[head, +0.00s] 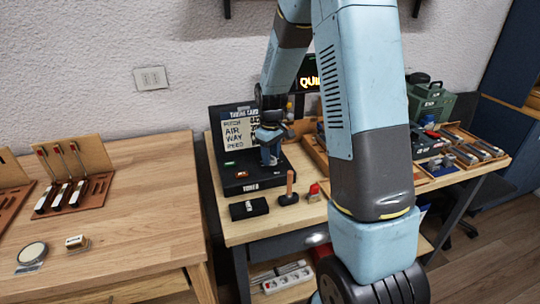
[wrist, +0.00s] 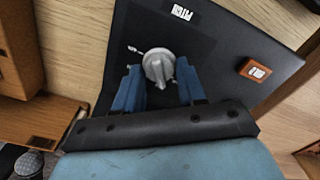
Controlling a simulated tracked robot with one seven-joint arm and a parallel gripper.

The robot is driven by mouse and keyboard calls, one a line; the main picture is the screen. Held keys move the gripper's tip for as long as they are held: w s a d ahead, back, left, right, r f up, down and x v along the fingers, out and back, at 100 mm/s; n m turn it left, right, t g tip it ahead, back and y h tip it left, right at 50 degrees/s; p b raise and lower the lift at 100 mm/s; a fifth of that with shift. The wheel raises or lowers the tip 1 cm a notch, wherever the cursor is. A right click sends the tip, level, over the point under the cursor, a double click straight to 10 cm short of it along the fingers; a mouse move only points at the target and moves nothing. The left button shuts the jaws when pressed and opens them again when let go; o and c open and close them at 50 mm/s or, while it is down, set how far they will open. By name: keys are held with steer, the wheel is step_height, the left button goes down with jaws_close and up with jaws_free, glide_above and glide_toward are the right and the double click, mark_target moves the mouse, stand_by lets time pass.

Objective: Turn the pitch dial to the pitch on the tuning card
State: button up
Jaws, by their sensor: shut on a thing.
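The pitch dial (wrist: 161,66) is a grey round knob with a raised grip bar on a black panel (wrist: 215,45). A small white pointer mark (wrist: 133,50) lies at its upper left in the wrist view. My gripper (wrist: 160,78) has its blue fingers on either side of the dial and is shut on it. In the head view my gripper (head: 270,154) is over the black tuner box (head: 252,186) and hides the dial. The tuning card (head: 237,133) stands at the back of the box. Its pitch line shows, but its value is too small and partly covered to read.
A red button (head: 241,174) and a small green light (head: 229,163) sit on the box. In front are a black block (head: 248,208), a wooden-handled tool (head: 289,189) and a red item (head: 314,191). A green case (head: 430,101) stands right.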

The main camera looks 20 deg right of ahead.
steer(key=m, duration=0.5)
steer(key=shift+w+m, duration=0.1)
steer(key=shift+m, duration=0.2)
steer(key=shift+d+m, duration=0.15)
steer(key=shift+m, duration=2.05)
steer(key=o, duration=1)
step_height(320, 180, up, 14)
steer(key=shift+f, duration=0.15)
